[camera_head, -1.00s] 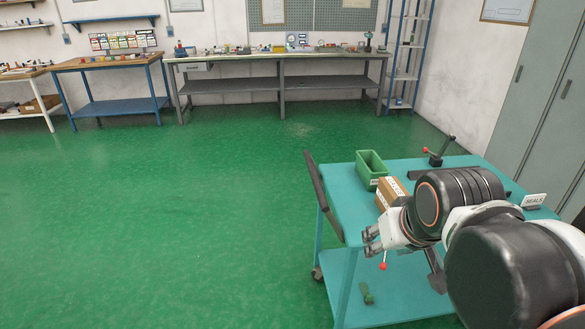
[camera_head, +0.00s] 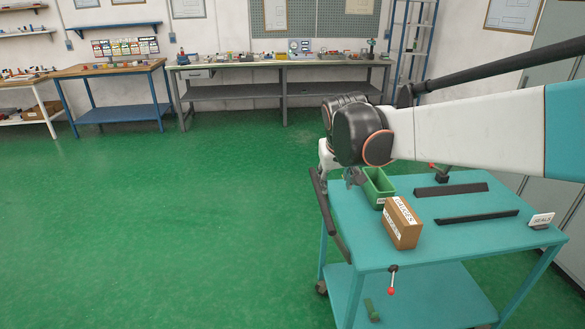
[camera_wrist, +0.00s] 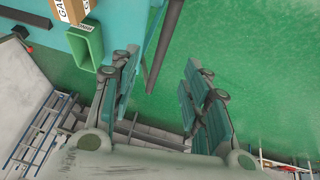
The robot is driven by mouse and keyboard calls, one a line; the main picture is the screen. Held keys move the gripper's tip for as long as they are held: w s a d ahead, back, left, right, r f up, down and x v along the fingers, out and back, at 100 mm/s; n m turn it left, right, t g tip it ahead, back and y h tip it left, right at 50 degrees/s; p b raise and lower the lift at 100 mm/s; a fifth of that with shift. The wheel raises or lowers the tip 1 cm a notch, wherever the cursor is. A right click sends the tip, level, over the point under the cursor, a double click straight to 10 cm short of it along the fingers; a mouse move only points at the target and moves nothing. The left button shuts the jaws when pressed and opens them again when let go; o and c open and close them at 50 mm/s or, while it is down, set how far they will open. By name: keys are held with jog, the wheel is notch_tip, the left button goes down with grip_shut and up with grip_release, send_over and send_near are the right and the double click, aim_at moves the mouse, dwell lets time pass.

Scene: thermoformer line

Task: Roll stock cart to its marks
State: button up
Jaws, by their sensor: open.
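The stock cart (camera_head: 345,235) is teal, with a top and a lower shelf (camera_head: 425,300), and stands at the right of the head view. Its dark push handle (camera_head: 328,215) runs along its left end. In the wrist view the handle (camera_wrist: 160,50) reaches down toward the space between my fingers. My gripper (camera_wrist: 163,95) is open, with its fingers wide apart and no visible contact with the handle. In the head view my wrist hangs over the handle's far end, and the arm hides most of the gripper. Floor marks are not visible.
A green bin (camera_head: 378,188), a brown box labelled GAUGES (camera_head: 402,222), black rails (camera_head: 450,189) and a SEALS sign (camera_head: 541,220) are on the cart top. A red-knobbed lever (camera_head: 392,280) hangs at its front edge. Open green floor (camera_head: 170,230) lies left. Benches (camera_head: 280,62) line the back wall.

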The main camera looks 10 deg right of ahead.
jog(key=p, duration=0.2)
send_near(321, 196)
jog(key=shift+g+h, duration=0.3)
jog(key=shift+h, duration=0.1)
jog(key=b+x, duration=0.1)
jog(key=x, duration=0.2)
jog(key=b+x, duration=0.2)
jog(key=x, duration=0.1)
jog(key=b+x, duration=0.1)
jog(key=x, duration=0.2)
jog(key=shift+w+a+f, duration=0.15)
jog(key=shift+w+a, duration=0.2)
jog(key=shift+c, duration=0.3)
grip_shut()
